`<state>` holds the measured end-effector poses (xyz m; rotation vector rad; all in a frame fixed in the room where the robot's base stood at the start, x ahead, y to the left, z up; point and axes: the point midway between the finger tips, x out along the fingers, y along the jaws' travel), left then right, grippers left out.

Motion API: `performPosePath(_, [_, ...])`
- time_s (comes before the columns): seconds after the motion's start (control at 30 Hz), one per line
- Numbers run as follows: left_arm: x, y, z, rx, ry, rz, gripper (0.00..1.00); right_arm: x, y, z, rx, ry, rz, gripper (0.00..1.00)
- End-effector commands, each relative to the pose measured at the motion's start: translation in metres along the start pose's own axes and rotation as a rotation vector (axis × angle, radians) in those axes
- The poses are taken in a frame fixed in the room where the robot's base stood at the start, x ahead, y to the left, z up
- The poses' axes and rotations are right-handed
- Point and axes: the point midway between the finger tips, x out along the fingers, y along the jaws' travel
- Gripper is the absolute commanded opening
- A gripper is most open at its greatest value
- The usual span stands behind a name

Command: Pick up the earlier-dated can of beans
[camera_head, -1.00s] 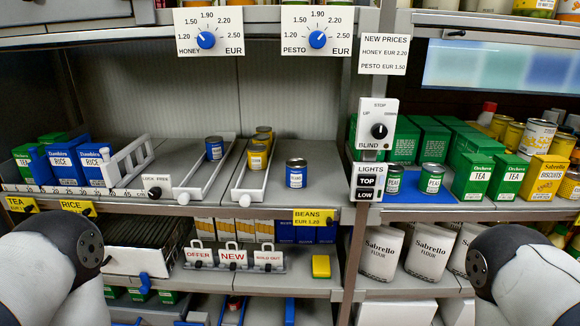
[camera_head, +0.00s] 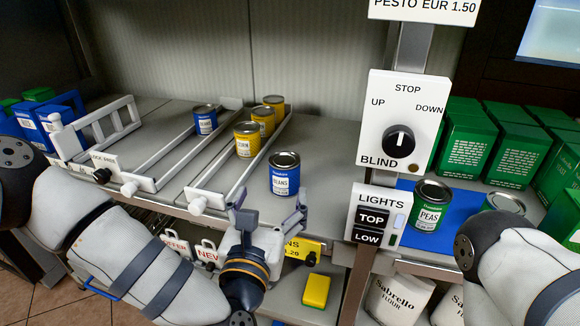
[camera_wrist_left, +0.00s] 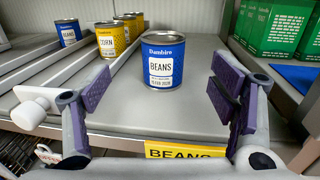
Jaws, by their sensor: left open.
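A blue can of beans (camera_head: 284,177) stands upright at the shelf's front, right of the white-railed lanes. In the left wrist view it (camera_wrist_left: 162,62) faces me with "BEANS" on its label; the small date line is too small to read surely. A second blue can (camera_head: 205,120) stands farther back in the left lane and shows in the left wrist view (camera_wrist_left: 67,33), its date unreadable. My left gripper (camera_head: 268,212) is open and empty, just in front of the nearer can. Its fingers (camera_wrist_left: 160,92) spread to either side, short of the can. My right gripper is out of view.
Yellow corn cans (camera_head: 247,139) stand in the lane left of the nearer can, between white rails (camera_head: 200,186). The blind switch panel (camera_head: 403,125) and lights panel (camera_head: 377,214) stand to the right. A yellow sponge-like block (camera_head: 316,290) lies below.

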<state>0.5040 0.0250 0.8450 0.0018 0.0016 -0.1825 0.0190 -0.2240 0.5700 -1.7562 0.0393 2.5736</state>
Motion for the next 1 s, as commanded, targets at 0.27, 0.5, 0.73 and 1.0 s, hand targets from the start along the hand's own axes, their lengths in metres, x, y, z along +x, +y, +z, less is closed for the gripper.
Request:
performPosePath(0.27, [0.057,-0.001,0.002,-0.001,-0.005,0.001,0.78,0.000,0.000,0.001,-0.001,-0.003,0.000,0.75])
performPosePath(0.5, [0.094,-0.007,0.009,0.001,-0.007,-0.001,0.78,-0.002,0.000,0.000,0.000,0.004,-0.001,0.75])
performPosePath(0.73, [0.117,-0.007,0.006,-0.001,0.000,-0.001,0.78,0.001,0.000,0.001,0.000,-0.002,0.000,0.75])
performPosePath(1.0, [0.117,-0.007,0.006,0.000,0.000,-0.001,0.51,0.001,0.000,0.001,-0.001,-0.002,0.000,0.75])
